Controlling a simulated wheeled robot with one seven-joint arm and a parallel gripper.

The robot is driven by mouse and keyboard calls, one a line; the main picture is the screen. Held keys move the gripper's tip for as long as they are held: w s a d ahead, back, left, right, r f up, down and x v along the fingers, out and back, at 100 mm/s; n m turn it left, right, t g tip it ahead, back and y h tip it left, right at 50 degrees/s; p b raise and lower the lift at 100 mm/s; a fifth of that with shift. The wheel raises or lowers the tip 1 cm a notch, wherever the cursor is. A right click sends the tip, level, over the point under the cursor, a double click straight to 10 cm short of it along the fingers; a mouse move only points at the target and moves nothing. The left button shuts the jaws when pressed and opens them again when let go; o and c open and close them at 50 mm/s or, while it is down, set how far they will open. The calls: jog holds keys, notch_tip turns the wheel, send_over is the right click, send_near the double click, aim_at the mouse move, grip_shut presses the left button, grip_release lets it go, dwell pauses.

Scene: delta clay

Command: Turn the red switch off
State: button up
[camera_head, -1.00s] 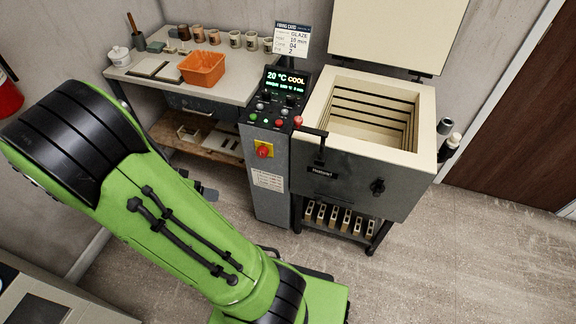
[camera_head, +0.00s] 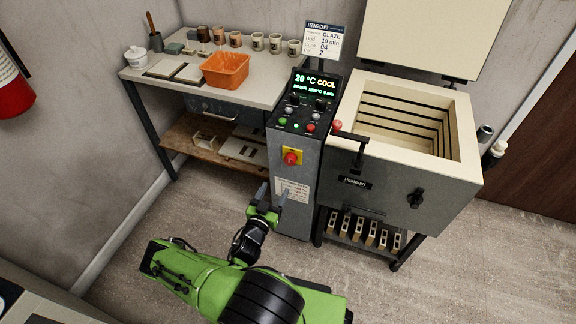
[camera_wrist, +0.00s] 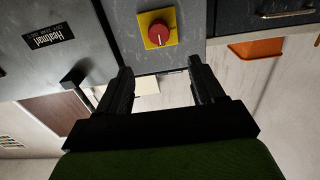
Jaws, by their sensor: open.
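The red switch (camera_head: 291,158) is a round red knob on a yellow square plate, on the front of the grey control pedestal (camera_head: 299,217). In the wrist view the red switch (camera_wrist: 162,33) shows beyond the fingertips, at the top middle, with a pale line on its face. My gripper (camera_head: 271,192) is below and a little left of the switch in the head view, apart from it. In the wrist view my gripper (camera_wrist: 158,72) has its two fingers spread with nothing between them.
The open kiln (camera_head: 400,190) stands right of the pedestal, its handle (camera_head: 352,139) jutting near the panel. A workbench (camera_head: 262,91) with an orange basket (camera_head: 225,70) and cups stands left. The pedestal top carries a lit display (camera_head: 315,84) and small buttons. Floor in front is clear.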

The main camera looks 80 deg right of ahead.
aim_at(289, 162)
jog(key=d+b, duration=0.1)
jog(key=d, duration=0.3)
jog(key=s+d+b, duration=0.1)
jog(key=d, duration=0.4)
jog(key=d+b, duration=0.1)
jog(key=d, duration=0.3)
jog(key=shift+s+d+b, duration=0.2)
jog(key=shift+d+b, duration=0.1)
jog(key=shift+b, duration=0.1)
jog(key=shift+c, duration=0.4)
jog(key=c, duration=1)
